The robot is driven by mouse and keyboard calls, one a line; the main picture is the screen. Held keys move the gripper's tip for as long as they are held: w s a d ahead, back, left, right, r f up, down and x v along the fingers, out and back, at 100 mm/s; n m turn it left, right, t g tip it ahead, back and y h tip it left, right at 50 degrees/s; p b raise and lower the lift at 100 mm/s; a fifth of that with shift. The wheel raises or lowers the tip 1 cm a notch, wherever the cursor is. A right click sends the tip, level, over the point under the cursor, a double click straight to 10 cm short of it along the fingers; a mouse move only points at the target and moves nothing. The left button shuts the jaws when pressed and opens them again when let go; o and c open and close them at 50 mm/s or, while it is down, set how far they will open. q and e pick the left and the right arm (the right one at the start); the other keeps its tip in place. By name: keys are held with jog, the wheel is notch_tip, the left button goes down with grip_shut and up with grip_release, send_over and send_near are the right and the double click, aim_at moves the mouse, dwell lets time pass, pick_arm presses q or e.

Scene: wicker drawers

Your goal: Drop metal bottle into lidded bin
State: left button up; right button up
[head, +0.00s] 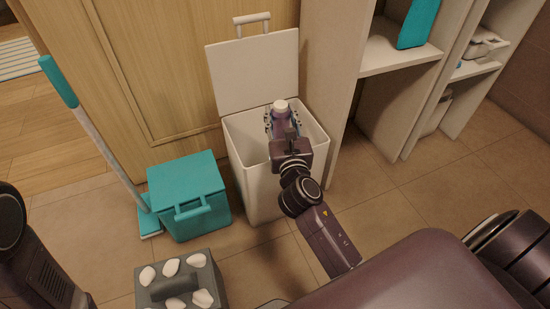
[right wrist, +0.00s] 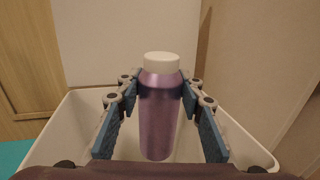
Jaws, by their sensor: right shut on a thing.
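The metal bottle (right wrist: 158,115) is purple with a white cap and stands upright between the fingers in the right wrist view. In the head view its white cap (head: 281,106) shows above my gripper. My right gripper (head: 283,125) is shut on the bottle; it also shows in the right wrist view (right wrist: 160,90). The white lidded bin (head: 246,165) stands below with its lid (head: 255,72) raised against the wooden panel. The gripper and bottle are over the bin's open mouth, whose rim (right wrist: 62,125) surrounds them in the wrist view. My left gripper is not in view.
A teal lidded box (head: 188,185) stands left of the bin, with a teal mop (head: 105,130) beside it. A grey caddy (head: 180,280) with white pieces is in front. Shelves (head: 395,50) stand to the right. Tiled floor is free at right.

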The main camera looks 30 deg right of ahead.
jog(key=o, duration=1.2)
jog(key=shift+o, duration=0.2)
jog(key=v, duration=1.2)
jog(key=shift+r, duration=0.1)
